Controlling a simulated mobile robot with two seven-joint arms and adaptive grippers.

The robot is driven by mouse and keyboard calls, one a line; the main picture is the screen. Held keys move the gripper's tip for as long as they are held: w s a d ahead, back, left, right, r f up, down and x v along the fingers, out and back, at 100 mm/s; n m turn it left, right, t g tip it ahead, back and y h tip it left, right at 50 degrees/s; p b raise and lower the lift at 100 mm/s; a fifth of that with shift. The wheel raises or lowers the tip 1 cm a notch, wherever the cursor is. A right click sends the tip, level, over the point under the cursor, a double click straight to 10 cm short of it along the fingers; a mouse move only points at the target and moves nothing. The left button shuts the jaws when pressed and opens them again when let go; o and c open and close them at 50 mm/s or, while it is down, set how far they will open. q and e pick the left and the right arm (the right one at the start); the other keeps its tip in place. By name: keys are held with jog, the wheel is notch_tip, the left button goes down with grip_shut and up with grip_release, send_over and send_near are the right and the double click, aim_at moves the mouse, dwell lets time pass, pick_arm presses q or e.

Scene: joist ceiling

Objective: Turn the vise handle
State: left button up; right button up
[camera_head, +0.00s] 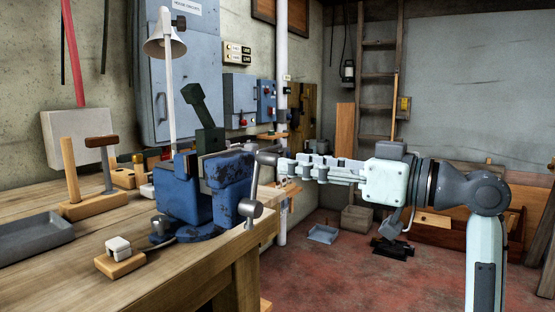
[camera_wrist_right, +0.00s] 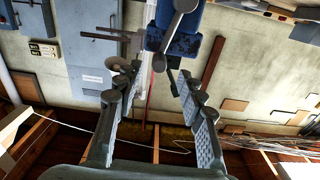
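The blue, rust-flecked vise (camera_head: 228,182) is fixed near the right end of the wooden workbench. Its grey handle (camera_head: 254,184) is a slanted bar with a knob at each end, the upper knob by my fingertips. My right gripper (camera_head: 284,166) reaches in from the right at the height of that upper knob. In the right wrist view my right gripper (camera_wrist_right: 158,84) has its fingers wide apart. The vise (camera_wrist_right: 188,40) shows upside down there, and the handle (camera_wrist_right: 173,32) points in between the fingertips. I cannot tell whether they touch. My left gripper is out of view.
The workbench (camera_head: 150,222) carries a grey tray (camera_head: 30,236), a wooden block with hammers (camera_head: 92,205), and a white block on a small wooden base (camera_head: 120,264). A lamp (camera_head: 165,45) stands behind the vise. Red floor (camera_head: 325,275) lies open right of the bench.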

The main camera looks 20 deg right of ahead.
aim_at(276, 161)
jog(key=x, duration=0.5)
jog(key=shift+p, duration=0.3)
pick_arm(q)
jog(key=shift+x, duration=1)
pick_arm(e)
jog(key=shift+w, duration=0.1)
grip_shut()
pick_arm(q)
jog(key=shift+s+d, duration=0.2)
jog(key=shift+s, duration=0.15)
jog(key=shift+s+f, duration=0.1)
